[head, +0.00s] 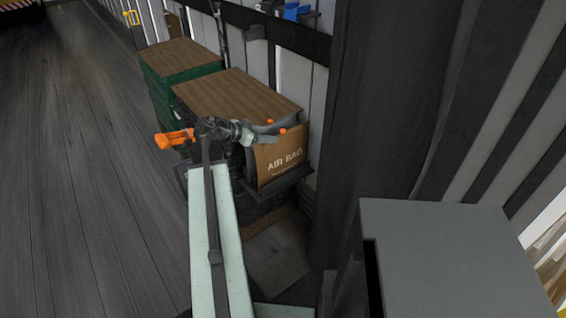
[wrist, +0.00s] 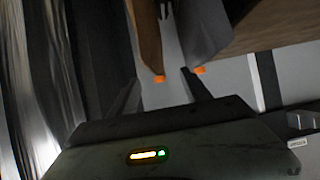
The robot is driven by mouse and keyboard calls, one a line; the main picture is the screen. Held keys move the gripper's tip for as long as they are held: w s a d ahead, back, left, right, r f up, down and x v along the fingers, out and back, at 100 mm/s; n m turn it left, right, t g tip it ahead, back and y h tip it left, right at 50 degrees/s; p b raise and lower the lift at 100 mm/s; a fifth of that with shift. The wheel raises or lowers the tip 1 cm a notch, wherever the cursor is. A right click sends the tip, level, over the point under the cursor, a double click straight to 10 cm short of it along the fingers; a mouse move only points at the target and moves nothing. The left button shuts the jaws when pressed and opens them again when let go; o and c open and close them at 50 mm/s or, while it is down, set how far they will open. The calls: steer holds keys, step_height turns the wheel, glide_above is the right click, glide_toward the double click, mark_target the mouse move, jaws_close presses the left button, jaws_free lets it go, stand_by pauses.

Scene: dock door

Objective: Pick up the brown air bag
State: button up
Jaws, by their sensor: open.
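The brown air bag (head: 284,166), with "AIR BAG" in white print, stands upright in a dark holder (head: 275,188) at the near end of a wood-topped stack. My gripper (head: 277,127) is open at the bag's top edge, with its two orange fingertips apart. One tip shows just above the bag's top and the other at its upper front. In the wrist view the tips of my gripper (wrist: 179,74) are also apart, and a brown strip, likely the bag (wrist: 146,30), reaches down to the left tip. I cannot tell whether the fingers touch the bag.
The wood-topped stack (head: 235,92) stands behind the bag, and a green stack (head: 178,60) stands beyond it. A dark post (head: 385,110) rises close on the right. A grey box (head: 455,245) is at the lower right. The floor (head: 80,170) on the left is clear.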

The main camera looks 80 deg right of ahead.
mark_target(280, 136)
steer(key=shift+x, duration=1)
steer(key=b+x, duration=0.3)
steer(key=x, duration=0.2)
steer(key=shift+s+f, duration=0.15)
steer(key=shift+s, duration=0.1)
steer(key=shift+a, duration=0.1)
jaws_close()
